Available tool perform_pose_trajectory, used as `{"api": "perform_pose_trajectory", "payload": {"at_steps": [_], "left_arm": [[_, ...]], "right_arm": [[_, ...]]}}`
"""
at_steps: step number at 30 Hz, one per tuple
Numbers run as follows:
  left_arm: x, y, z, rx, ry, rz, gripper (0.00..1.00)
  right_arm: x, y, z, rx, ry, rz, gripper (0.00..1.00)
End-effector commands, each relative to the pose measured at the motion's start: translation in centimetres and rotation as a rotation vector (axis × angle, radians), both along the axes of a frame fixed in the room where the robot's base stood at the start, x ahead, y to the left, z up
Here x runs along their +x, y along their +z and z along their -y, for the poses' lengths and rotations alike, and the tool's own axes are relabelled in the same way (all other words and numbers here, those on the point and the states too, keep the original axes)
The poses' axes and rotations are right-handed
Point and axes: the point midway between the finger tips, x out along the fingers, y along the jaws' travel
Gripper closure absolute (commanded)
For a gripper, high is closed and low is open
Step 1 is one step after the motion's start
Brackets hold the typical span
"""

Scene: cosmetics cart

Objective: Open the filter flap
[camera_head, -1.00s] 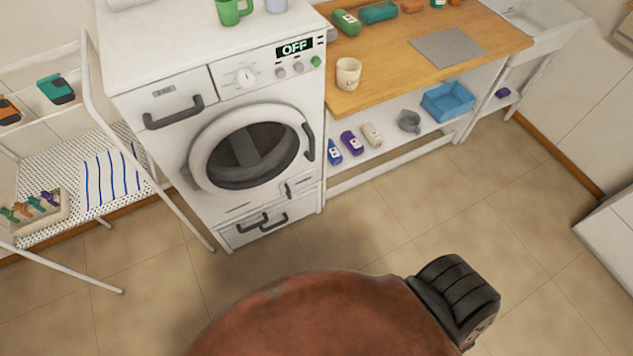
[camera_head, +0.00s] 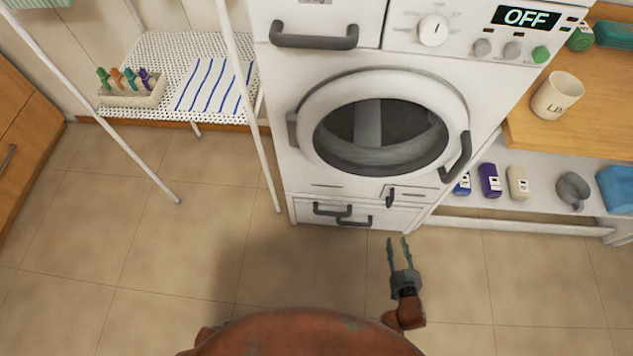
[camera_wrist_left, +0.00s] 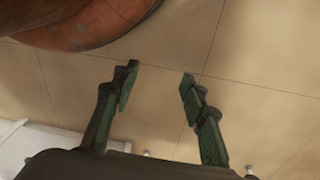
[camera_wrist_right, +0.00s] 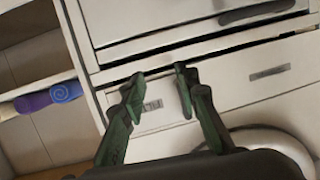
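The filter flap (camera_head: 412,194) is a small white panel at the lower right of the washing machine (camera_head: 285,125), below the round door. It has a short dark handle (camera_head: 390,198) at its left end and looks shut. My right gripper (camera_head: 398,248) is open and empty, with its fingers pointing up toward the machine, below the flap in the picture. My left gripper (camera_wrist_left: 157,77) is open and empty over the floor in the left wrist view.
A white rack (camera_head: 185,75) stands left of the machine. At right, a shelf (camera_head: 540,208) holds bottles, a grey mug and a blue basket. The tiled floor in front is clear.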

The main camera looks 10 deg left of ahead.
Motion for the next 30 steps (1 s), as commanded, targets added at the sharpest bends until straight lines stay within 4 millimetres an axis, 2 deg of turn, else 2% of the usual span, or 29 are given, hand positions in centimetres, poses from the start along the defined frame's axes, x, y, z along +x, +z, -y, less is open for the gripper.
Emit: {"api": "perform_pose_trajectory", "payload": {"at_steps": [1,4,9,12,16,24,30], "left_arm": [[0.1,0.1,0.2,-0.007,0.004,-0.008,0.60],[0.7,2.5,0.4,-0.017,0.008,-0.010,0.60],[1.0,5.4,0.5,-0.029,0.011,-0.010,0.60],[1.2,6.2,0.6,-0.033,0.012,-0.007,0.60],[1.8,5.7,1.0,-0.046,0.010,0.019,0.60],[4.4,2.5,3.0,-0.100,0.011,0.130,0.60],[5.8,1.1,4.1,-0.131,0.016,0.196,0.60]], "right_arm": [[1.4,0.0,-0.5,0.009,0.012,0.053,0.71],[3.7,3.1,-1.3,0.023,0.038,0.156,0.71],[5.6,6.6,-2.2,0.033,0.070,0.260,0.71],[6.1,7.7,-2.5,0.033,0.079,0.286,0.71],[7.1,8.0,-2.8,0.035,0.082,0.294,0.71],[11.0,7.8,-3.7,0.034,0.082,0.291,0.71],[13.1,7.9,-4.2,0.034,0.081,0.291,0.71]]}}
